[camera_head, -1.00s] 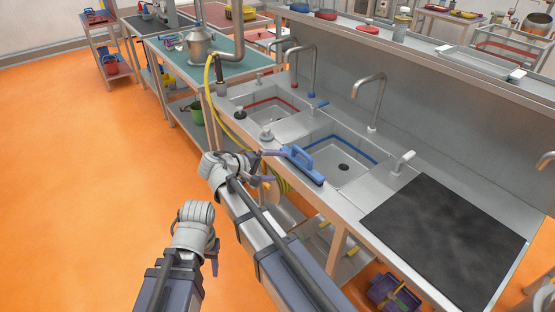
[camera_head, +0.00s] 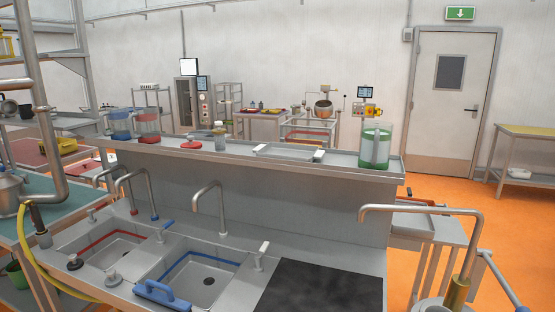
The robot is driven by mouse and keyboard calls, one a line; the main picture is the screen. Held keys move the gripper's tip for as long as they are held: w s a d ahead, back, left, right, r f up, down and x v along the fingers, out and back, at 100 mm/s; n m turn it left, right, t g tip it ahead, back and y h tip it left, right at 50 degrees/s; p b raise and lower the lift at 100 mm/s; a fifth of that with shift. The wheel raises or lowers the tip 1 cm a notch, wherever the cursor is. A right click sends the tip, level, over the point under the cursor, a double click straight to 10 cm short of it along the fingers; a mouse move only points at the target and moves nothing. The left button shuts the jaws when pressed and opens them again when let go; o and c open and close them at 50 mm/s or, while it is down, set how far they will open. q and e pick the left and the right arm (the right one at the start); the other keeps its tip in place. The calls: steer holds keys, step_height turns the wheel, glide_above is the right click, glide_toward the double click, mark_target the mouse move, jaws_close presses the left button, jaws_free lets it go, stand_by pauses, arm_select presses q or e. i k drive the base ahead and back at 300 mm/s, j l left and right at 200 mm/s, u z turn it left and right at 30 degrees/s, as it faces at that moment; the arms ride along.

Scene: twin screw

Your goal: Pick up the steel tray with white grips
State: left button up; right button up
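The steel tray (camera_head: 289,152) is a shallow rectangular metal tray lying on the raised ledge (camera_head: 348,162) behind the sinks. It has a white grip at its left end (camera_head: 261,148) and another white grip at its right end (camera_head: 319,156). The tray looks flat and empty. Neither of my grippers is in view, so their state is hidden.
A green-filled clear container (camera_head: 375,146) stands right of the tray. A red lid (camera_head: 191,144) and a bottle (camera_head: 220,140) are to its left. In front are a tall faucet (camera_head: 222,205), two sinks, a blue-handled tool (camera_head: 162,296) and a black mat (camera_head: 318,291).

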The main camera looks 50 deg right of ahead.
mark_target(276, 150)
steer(key=i+j+z, duration=0.1)
steer(key=j, duration=0.15)
steer(key=i+j, duration=0.1)
steer(key=j, duration=0.2)
steer(key=z, duration=1.55)
